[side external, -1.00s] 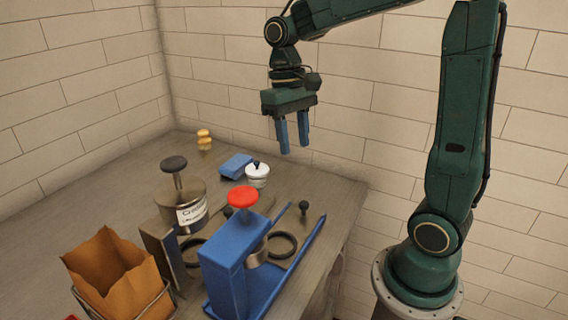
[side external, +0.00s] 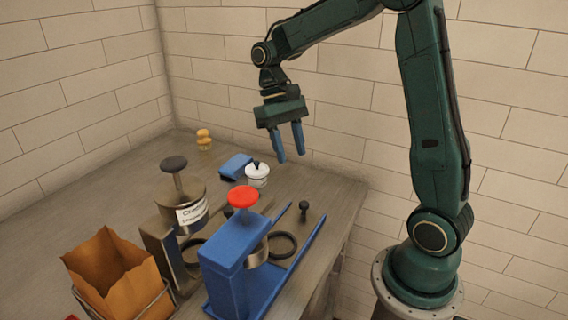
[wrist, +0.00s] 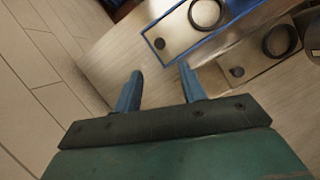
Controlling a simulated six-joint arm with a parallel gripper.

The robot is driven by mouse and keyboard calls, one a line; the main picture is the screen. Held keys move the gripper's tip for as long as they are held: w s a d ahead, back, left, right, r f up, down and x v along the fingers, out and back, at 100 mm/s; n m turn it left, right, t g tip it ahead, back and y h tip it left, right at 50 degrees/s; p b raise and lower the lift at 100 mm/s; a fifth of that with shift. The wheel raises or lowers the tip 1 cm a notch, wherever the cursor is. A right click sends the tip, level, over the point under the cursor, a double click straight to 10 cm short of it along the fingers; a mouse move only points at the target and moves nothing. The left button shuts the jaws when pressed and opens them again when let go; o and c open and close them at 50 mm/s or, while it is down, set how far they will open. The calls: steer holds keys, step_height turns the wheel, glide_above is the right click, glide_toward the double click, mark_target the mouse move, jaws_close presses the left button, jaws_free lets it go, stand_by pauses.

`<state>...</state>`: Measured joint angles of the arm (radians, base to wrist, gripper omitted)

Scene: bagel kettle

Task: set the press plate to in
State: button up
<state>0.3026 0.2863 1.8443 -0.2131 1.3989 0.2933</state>
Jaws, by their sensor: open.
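A blue press (side external: 226,262) stands at the front right of the table, with a red knob (side external: 243,197) on top. A second press, brown-grey (side external: 160,258), stands to its left with a dark knob (side external: 173,164) and a labelled canister (side external: 186,203). Which part is the press plate I cannot tell for sure. Each press has a dark ring on its base; the blue one's ring (side external: 283,245) also shows in the wrist view (wrist: 207,13). My gripper (side external: 290,157) is open and empty, above the table's back right part, apart from both presses. Its fingers show in the wrist view (wrist: 158,82).
A white lidded jar (side external: 257,176) and a blue block (side external: 235,166) sit behind the presses. A small yellow-brown stack (side external: 204,140) is at the back. A brown paper bag (side external: 108,268) stands in a wire holder at front left. Brick walls close the back.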

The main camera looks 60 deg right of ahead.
mark_target(303, 202)
steer(key=x, duration=1.2)
steer(key=shift+s+f, duration=0.2)
steer(key=shift+f, duration=0.05)
jaws_close()
